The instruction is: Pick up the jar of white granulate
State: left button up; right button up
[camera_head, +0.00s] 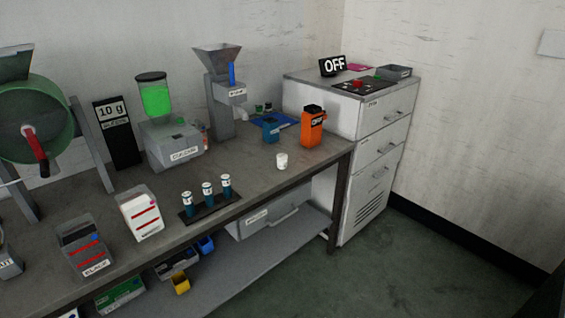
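A white box-shaped jar with red stripes (141,217) stands near the front edge of the workbench, left of the middle; it looks like the jar of white granulate, but its label is too small to read. A similar dark jar with red stripes, labelled BLACK (86,254), stands to its left and nearer. A small white cup (282,161) stands alone farther right on the bench. Neither of my grippers is in view.
A rack with blue vials (209,206) stands right of the white jar. Behind are a green-filled dispenser (160,139), a hopper machine (221,102), a 10 g display (117,133) and a green drum (35,120). Floor ahead (400,260) is clear.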

aim_at(281, 158)
jog(key=u, duration=1.05)
jog(key=i+l+u, duration=0.1)
jog(key=u, duration=1.4)
jog(key=l+u, duration=0.1)
jog(key=u, duration=0.95)
jog(key=l+u, duration=0.1)
jog(key=u, duration=0.4)
jog(key=l+u, duration=0.1)
jog(key=u, duration=0.3)
jog(key=k+u, duration=0.1)
jog(key=u, duration=0.3)
jog(key=k+u, duration=0.1)
jog(key=u, duration=0.25)
jog(key=k+z, duration=0.6)
jog(key=z, duration=0.2)
jog(key=k+z, duration=0.15)
jog(key=z, duration=0.3)
jog(key=k+l+z, duration=0.1)
jog(key=z, duration=0.35)
jog(key=k+l+z, duration=0.15)
jog(key=z, duration=0.75)
jog(key=l+z, duration=0.15)
jog(key=z, duration=0.2)
jog(key=k+l+z, duration=0.1)
jog(key=z, duration=0.65)
jog(key=l, duration=0.05)
